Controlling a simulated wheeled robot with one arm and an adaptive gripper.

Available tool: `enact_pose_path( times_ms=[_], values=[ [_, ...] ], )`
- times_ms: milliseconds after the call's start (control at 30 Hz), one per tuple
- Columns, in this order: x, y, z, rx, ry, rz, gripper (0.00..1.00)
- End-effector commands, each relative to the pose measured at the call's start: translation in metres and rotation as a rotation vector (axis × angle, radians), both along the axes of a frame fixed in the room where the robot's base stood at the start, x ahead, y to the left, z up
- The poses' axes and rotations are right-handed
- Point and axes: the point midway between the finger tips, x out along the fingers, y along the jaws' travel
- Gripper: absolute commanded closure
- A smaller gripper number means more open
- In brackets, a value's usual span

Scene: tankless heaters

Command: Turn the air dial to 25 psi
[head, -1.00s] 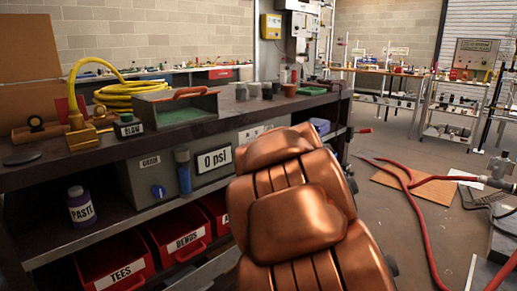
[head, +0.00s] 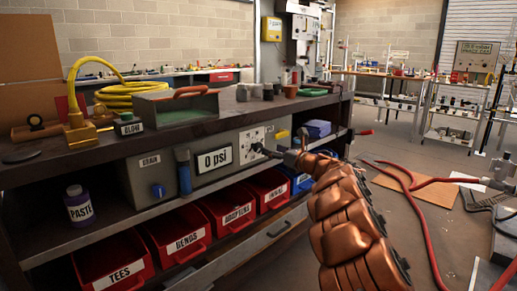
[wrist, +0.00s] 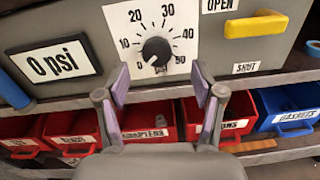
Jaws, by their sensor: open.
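In the head view the white dial plate (head: 250,142) is on the grey panel under the bench top. The "0 psi" sign (wrist: 53,65) is to its left and also shows in the head view (head: 214,161). My gripper (wrist: 159,76) is open, its two fingers below and to either side of the knob, with nothing between them. In the head view my gripper (head: 268,151) is small, close to the plate.
A yellow handle (wrist: 257,23) between OPEN and SHUT labels is right of the dial. Red bins (wrist: 147,122) and a blue bin (wrist: 286,110) sit below the panel. A blue cylinder (head: 183,171) is left of the sign.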

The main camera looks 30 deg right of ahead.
Motion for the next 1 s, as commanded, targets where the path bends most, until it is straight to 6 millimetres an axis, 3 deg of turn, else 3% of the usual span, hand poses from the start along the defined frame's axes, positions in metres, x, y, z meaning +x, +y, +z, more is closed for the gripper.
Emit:
enact_pose_path(
  times_ms=[233,1000],
  values=[
    [0.007,0.006,-0.006,-0.018,-0.005,0.032,0.33],
    [0.069,0.021,-0.005,-0.014,-0.004,0.03,0.33]
  ],
)
